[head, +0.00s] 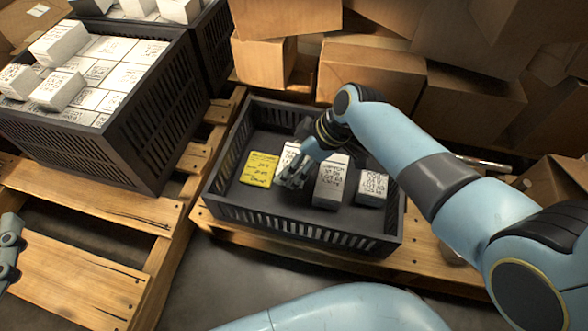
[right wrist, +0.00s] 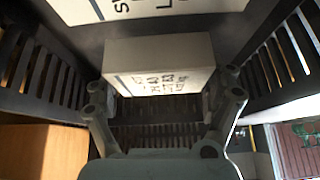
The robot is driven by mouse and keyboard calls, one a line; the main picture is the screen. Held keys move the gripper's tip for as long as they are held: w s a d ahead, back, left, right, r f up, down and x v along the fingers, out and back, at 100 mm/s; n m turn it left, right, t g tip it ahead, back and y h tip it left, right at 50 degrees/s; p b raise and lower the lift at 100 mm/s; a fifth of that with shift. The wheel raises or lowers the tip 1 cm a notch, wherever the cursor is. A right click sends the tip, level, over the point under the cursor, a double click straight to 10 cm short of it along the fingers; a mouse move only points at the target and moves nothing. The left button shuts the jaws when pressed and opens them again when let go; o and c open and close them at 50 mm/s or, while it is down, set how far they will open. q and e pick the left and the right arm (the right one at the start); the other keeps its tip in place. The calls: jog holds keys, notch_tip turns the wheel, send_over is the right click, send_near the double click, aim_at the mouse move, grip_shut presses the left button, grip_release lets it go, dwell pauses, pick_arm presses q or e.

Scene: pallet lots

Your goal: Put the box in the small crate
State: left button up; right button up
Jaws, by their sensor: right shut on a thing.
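The small crate (head: 225,209) is black with slatted walls and stands on a wooden pallet. My right gripper (head: 292,183) is down inside it, left of its middle. In the right wrist view its fingers (right wrist: 165,98) are shut on a white box (right wrist: 160,78) with black print. In the head view the gripper and wrist partly hide a white box (head: 290,153), which seems to be the held one. I cannot tell whether it touches the crate floor. Part of my left gripper (head: 10,247) shows at the left edge; its fingertips are not clear.
In the crate lie a yellow-labelled item (head: 259,169), a tall white box (head: 331,183) close right of the gripper and another white box (head: 371,187). A large black crate (head: 150,120) full of white boxes stands left. Cardboard boxes (head: 370,70) crowd the back.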

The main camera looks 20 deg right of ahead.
notch_tip(320, 180, down, 2)
jog(key=shift+f+b, duration=0.1)
jog(key=shift+b, duration=0.75)
jog(key=shift+f+b, duration=0.75)
jog(key=shift+f, duration=0.15)
pick_arm(q)
notch_tip(320, 180, up, 20)
jog(key=w+d+m+t+h, duration=0.1)
jog(key=d+m+t+h, duration=0.1)
jog(key=m+t+h, duration=0.2)
jog(key=t+h, duration=0.2)
jog(key=t, duration=0.2)
jog(key=shift+w+d+f+t, duration=0.15)
jog(key=shift+w+f+t, duration=0.05)
jog(key=shift+w+t, duration=0.2)
pick_arm(e)
jog(key=o, duration=1)
pick_arm(q)
jog(key=shift+s+r, duration=0.15)
jog(key=shift+r, duration=0.05)
pick_arm(e)
jog(key=shift+o, duration=0.2)
